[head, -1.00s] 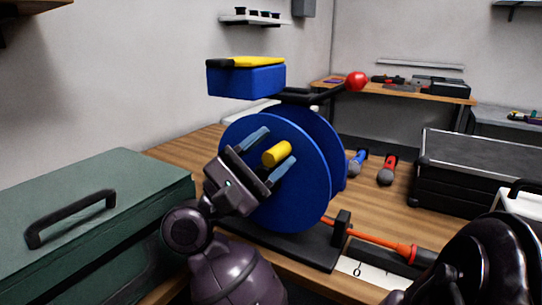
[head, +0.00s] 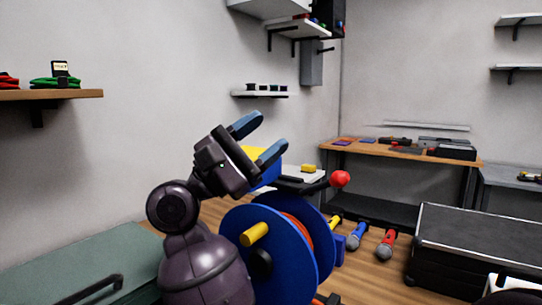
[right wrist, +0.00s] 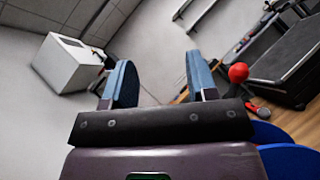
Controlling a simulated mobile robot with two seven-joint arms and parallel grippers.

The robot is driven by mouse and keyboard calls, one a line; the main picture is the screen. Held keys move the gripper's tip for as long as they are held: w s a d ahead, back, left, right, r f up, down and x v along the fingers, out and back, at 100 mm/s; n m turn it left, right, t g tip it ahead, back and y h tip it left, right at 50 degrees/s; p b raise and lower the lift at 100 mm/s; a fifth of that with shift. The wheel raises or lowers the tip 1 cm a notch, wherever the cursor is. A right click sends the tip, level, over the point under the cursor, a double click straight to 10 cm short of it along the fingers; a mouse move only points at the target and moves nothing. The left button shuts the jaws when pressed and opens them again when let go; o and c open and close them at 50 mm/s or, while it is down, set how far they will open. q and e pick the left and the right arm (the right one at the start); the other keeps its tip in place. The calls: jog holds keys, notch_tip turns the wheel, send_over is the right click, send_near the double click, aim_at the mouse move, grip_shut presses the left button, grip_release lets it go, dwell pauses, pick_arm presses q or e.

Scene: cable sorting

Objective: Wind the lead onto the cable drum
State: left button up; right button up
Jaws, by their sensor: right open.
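The cable drum (head: 285,270) is blue with two round flanges and stands low in the middle of the head view. A yellow handle (head: 255,233) sticks out of its near flange. Orange-red lead (head: 300,232) shows between the flanges; the rest of it is mostly below the picture. My right gripper (head: 258,138) is open and empty, above the drum and apart from the yellow handle. In the right wrist view nothing is between its fingers (right wrist: 160,85), and blue flange edges (right wrist: 290,155) show at lower right. My left gripper is not in view.
A red ball on a black arm (head: 340,179) sticks out right of the drum. A blue box with a yellow top (head: 264,172) is partly behind my gripper. A green case (head: 75,265) is at left, a black case (head: 470,250) at right.

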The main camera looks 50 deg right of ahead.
jog(key=shift+w+a+r, duration=0.1)
jog(key=shift+w+r, duration=0.1)
jog(key=shift+r, duration=0.2)
